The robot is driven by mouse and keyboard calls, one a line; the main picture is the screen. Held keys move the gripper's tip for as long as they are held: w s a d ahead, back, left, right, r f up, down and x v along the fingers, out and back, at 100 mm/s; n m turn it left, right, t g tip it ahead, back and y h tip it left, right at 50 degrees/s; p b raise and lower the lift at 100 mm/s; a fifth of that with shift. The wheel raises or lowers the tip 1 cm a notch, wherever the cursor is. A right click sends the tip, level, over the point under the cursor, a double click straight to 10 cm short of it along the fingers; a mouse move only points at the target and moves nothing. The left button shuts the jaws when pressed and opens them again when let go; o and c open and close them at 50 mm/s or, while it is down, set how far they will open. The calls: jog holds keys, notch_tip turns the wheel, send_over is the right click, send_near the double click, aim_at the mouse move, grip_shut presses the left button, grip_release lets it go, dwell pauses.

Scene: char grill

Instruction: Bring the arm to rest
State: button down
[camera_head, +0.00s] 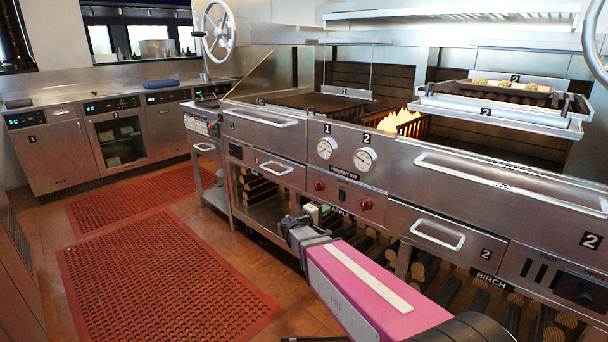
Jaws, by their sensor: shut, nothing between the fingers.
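My arm reaches forward from the lower right, with a pink link and a white strip along its top. My gripper (296,222) is small and dark at the far end of the arm, in front of the grill's lower shelf. It is shut and holds nothing that I can see. Its fingertips are partly hidden by my own wrist.
The char grill (262,130) runs along the right, with drawers, gauges and a lower shelf of logs close to my arm. A raised rack (500,112) holds food. Red mats (160,280) lie on open floor at left.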

jog(key=s+d+f+m+g+y, duration=0.5)
jog(key=s+d+f+g, duration=0.45)
jog(key=s, duration=0.25)
jog(key=s+a+f+m+g+y, duration=0.2)
jog(key=s+f+m+y, duration=0.1)
jog(key=s+y, duration=0.5)
jog(key=shift+s+f+y, duration=0.4)
jog(key=shift+g, duration=0.25)
